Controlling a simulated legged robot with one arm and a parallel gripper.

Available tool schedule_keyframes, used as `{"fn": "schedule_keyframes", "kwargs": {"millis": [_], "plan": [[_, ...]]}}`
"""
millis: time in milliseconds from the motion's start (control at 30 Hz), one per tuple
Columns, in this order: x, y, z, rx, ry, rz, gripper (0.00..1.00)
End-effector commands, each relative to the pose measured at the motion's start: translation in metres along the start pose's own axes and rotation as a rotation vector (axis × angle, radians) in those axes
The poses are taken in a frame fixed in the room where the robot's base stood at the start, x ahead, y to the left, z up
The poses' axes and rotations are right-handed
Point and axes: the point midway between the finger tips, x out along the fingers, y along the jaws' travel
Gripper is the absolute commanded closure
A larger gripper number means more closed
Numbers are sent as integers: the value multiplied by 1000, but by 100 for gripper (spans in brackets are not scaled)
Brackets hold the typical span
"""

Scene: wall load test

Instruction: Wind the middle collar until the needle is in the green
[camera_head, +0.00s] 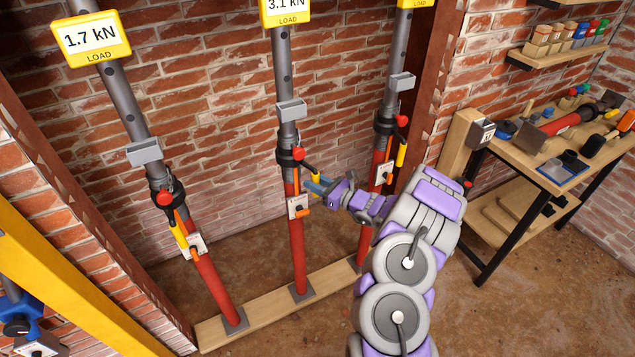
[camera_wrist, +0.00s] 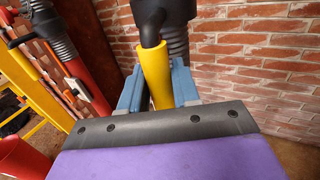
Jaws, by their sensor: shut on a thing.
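The middle prop (camera_head: 297,245) is a red lower tube with a grey upper tube, standing upright on a plank. Its black collar (camera_head: 287,157) carries a yellow handle (camera_head: 314,176) pointing down to the right; the handle also shows in the wrist view (camera_wrist: 155,70). My gripper (camera_head: 317,186) comes from the right, its blue fingers shut on either side of the yellow handle. Above the collar, a grey box (camera_head: 291,110) sits on the tube; no needle or green zone can be read on it. The yellow load sign (camera_head: 286,10) above reads 3.1 kN.
A left prop (camera_head: 208,285) under a 1.7 kN sign (camera_head: 91,38) and a right prop (camera_head: 368,225) stand on the same plank (camera_head: 262,312) before the brick wall. A workbench (camera_head: 520,150) with tools is at right. A yellow frame (camera_head: 70,295) is at lower left.

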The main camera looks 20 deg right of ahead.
Motion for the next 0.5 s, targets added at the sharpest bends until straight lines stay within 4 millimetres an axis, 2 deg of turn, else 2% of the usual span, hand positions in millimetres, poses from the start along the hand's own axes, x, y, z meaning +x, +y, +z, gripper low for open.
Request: {"fn": "schedule_keyframes", "kwargs": {"millis": [300, 333, 500], "plan": [[2, 4, 0, 1, 0, 6, 100], [2, 4, 0, 1, 0, 6, 66], [1, 3, 0, 1, 1, 5, 50]]}}
